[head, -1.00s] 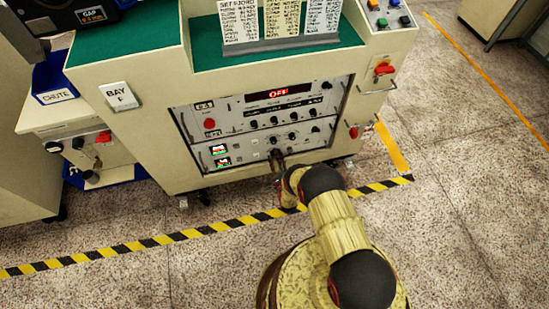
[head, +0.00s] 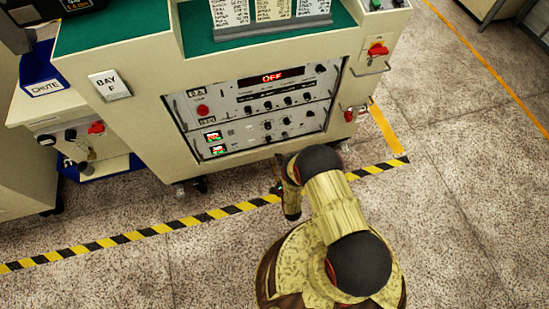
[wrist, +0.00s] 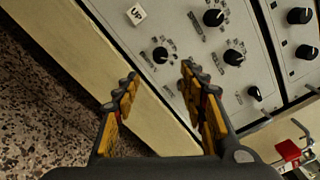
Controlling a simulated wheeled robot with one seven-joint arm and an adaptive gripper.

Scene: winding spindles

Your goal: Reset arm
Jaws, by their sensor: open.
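My gripper (wrist: 160,85) is open and empty in the wrist view, its two yellow-padded fingers spread apart. It is in front of the lower edge of the cabinet's control panel (wrist: 178,45), with several black knobs beyond the fingertips, and I see no contact. In the head view my gripper (head: 278,178) is small and mostly hidden behind my arm, below the panel (head: 240,128). The panel's display (head: 272,77) reads OFF in red.
The cabinet carries a red switch (head: 377,50) at right and a BAY F sign (head: 109,84) at left. A blue CHUTE bin (head: 44,75) is farther left. Yellow-black tape (head: 130,237) crosses the speckled floor, which is open at the right.

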